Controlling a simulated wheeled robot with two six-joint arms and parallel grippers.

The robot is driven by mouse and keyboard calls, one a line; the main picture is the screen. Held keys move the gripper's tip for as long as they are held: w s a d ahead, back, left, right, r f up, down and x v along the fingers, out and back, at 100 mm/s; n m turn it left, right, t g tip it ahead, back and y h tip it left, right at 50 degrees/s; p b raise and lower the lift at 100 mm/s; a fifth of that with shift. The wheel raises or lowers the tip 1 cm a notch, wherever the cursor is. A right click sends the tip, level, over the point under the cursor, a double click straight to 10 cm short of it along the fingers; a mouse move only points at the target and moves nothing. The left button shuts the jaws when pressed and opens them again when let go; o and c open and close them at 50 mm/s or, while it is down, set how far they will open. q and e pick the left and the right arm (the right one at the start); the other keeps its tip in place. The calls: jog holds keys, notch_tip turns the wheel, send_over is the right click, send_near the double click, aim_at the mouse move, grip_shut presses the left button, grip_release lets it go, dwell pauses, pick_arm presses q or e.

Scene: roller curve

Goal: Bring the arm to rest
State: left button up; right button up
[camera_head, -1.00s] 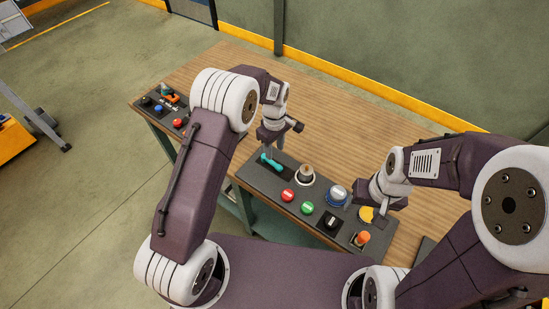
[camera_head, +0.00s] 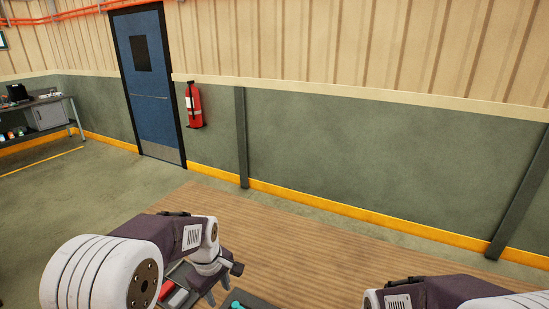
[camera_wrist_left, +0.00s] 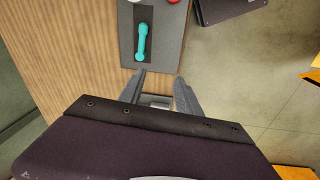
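My left gripper (camera_head: 218,288) is near the bottom of the head view, over the wooden table (camera_head: 290,250). The left wrist view shows its two grey fingers (camera_wrist_left: 161,77) spread apart with nothing between them. A dark control panel (camera_wrist_left: 168,55) lies beyond the fingertips there. Its teal handle (camera_wrist_left: 142,42) stands clear of the fingers; only a sliver of teal shows at the bottom edge of the head view. My right arm (camera_head: 420,294) enters at the bottom right of the head view, and its gripper is out of frame.
A red part (camera_head: 168,290) shows beside my left arm. A red button (camera_wrist_left: 173,2) sits at the wrist view's top edge. Behind the table are a green wall (camera_head: 340,150), a blue door (camera_head: 147,80) and a fire extinguisher (camera_head: 194,105). A workbench (camera_head: 45,115) stands far left.

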pick_arm(q)
jog(key=s+a+f+m, duration=0.1)
jog(key=s+f+m, duration=0.1)
jog(key=s+m, duration=0.3)
jog(key=s+a+f+m, duration=0.1)
jog(key=s+m, duration=0.4)
jog(key=s, duration=0.5)
jog(key=shift+a+f+m, duration=0.25)
jog(key=shift+f+m, duration=0.15)
jog(key=shift+f, duration=0.25)
